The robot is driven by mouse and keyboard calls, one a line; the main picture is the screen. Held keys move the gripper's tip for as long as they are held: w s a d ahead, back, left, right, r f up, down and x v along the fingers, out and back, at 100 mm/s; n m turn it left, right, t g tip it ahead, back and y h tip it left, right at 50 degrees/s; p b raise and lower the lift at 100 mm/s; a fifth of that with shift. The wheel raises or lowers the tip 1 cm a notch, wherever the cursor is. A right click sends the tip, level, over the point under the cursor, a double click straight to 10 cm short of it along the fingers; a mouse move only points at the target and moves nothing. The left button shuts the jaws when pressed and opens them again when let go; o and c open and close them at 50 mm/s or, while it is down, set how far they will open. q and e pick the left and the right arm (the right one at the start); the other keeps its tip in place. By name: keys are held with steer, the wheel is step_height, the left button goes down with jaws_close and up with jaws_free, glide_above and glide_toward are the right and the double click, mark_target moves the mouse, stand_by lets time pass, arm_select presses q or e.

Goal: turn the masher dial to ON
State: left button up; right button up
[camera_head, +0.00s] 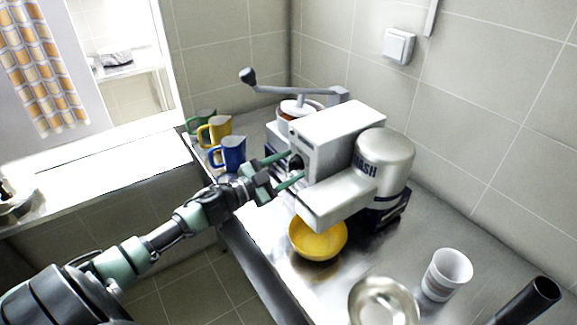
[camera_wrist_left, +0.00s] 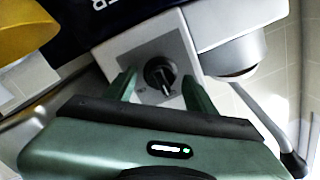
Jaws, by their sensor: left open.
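The masher (camera_head: 335,150) is a white and silver machine with "MASH" on its drum, standing on the metal counter. Its black dial (camera_wrist_left: 160,74) sits on a grey plate on the machine's side, with a light pointer mark. In the head view the dial (camera_head: 295,163) is small and partly hidden by my gripper. My left gripper (camera_head: 283,172) is open, with its two green fingers reaching toward the dial plate. In the left wrist view the fingers of my left gripper (camera_wrist_left: 160,88) stand on either side of the dial. I cannot tell whether they touch it.
A yellow bowl (camera_head: 318,238) stands under the masher's front. Blue (camera_head: 230,154), yellow (camera_head: 216,131) and green (camera_head: 201,120) mugs stand behind my gripper. A metal bowl (camera_head: 383,302) and a white cup (camera_head: 446,274) are at the front right. A wall switch (camera_head: 398,46) is above.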

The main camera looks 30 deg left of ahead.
arm_select(q)
steer(key=shift+c, duration=0.3)
arm_select(e)
steer(key=shift+s+d, duration=0.15)
arm_select(q)
steer(key=c, duration=1)
jaws_close()
arm_select(e)
steer(key=shift+s+d+f, duration=0.1)
steer(key=shift+s+d, duration=0.05)
steer(key=shift+s, duration=0.2)
